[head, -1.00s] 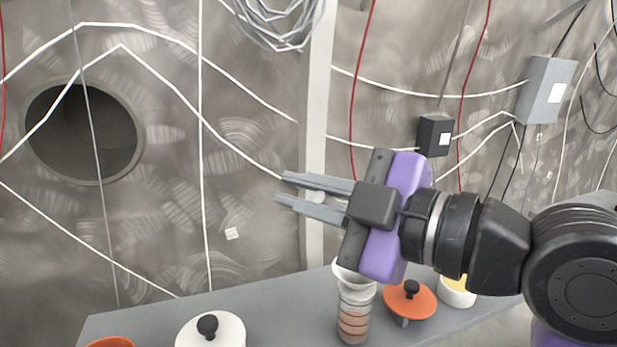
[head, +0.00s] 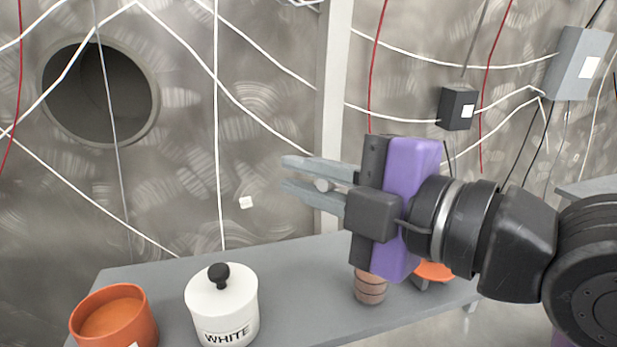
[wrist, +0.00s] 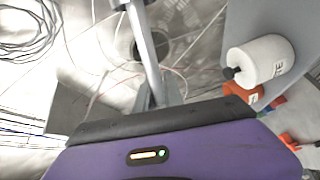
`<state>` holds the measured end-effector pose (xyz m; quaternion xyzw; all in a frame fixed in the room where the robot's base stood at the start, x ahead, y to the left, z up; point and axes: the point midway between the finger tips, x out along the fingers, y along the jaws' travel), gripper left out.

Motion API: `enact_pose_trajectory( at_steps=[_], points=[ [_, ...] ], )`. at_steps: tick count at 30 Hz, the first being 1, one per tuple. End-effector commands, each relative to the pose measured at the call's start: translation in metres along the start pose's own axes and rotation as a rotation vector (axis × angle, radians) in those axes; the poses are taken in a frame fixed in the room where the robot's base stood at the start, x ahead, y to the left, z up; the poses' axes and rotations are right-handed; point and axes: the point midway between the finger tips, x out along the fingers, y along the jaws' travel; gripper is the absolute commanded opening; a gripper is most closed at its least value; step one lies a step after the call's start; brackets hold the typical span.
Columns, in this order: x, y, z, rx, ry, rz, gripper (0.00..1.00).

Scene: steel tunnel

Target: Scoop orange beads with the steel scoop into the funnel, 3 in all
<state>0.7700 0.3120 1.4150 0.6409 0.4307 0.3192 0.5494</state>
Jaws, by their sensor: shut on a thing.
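My gripper (head: 284,173) is above the bench in the head view, its grey fingers pointing left. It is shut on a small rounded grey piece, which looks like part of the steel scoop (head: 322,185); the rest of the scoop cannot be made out. An open orange pot (head: 148,318) stands at the bench's left end, with an orange fill inside; single beads cannot be told apart. It also shows in the wrist view (wrist: 243,93). Below my gripper is a ringed clear tube (head: 370,289) with a reddish tint. The funnel on its top is hidden behind my gripper.
A white lidded pot (head: 228,310) marked WHITE stands right of the orange pot. An orange lid (head: 434,271) is partly hidden behind my wrist. The grey bench (head: 295,275) is clear between the white pot and the tube. Cables hang along the wall.

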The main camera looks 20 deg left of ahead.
Motion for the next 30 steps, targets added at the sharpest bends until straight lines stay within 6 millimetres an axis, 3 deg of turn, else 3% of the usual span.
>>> enact_pose_trajectory(
  at_steps=[1,3,30],
  points=[
    [0.000,-0.006,0.000,-0.022,-0.001,0.001,0.00],
    [-0.001,0.005,0.000,0.007,0.000,0.001,0.00],
    [-0.003,0.051,0.016,0.432,0.028,0.001,0.00]
  ],
)
